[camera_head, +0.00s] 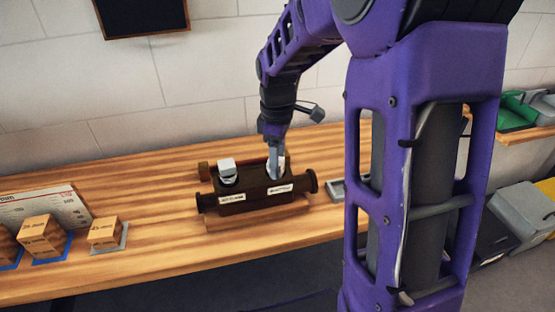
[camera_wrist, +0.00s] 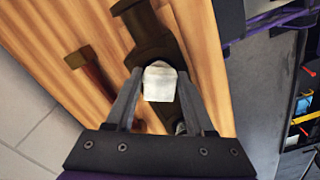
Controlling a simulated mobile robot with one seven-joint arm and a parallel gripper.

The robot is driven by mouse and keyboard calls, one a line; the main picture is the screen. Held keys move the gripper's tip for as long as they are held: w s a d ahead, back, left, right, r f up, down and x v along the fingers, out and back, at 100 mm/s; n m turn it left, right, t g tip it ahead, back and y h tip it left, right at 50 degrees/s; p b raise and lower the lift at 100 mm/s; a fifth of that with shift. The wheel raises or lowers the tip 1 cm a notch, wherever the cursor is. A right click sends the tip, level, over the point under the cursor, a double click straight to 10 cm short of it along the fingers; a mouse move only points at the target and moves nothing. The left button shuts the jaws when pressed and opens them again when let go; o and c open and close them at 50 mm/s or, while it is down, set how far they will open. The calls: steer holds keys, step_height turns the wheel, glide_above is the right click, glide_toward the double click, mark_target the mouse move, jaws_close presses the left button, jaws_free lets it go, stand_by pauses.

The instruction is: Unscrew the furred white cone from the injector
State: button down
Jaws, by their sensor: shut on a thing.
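The dark injector (camera_head: 257,199) lies on a wooden base on the bench, with two white labels on its front. My gripper (camera_head: 276,168) points down at its right-hand top. A pale white piece, which I take to be the furred cone (camera_wrist: 160,82), sits between my fingers in the wrist view; only a sliver of it shows in the head view. My gripper (camera_wrist: 160,92) is shut on it. Whether the cone is still seated in the injector is hidden.
Small wooden blocks (camera_head: 105,233) on coloured bases and a printed card (camera_head: 45,208) are at the bench's left. A grey tray (camera_head: 340,190) lies right of the injector, partly behind my arm. A brown rod (camera_wrist: 90,72) lies beside the injector. Bench in front is clear.

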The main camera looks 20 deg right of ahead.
steer(key=shift+n, duration=0.6)
steer(key=shift+r, duration=0.1)
steer(key=shift+r+p, duration=1.3)
steer(key=shift+r, duration=2.4)
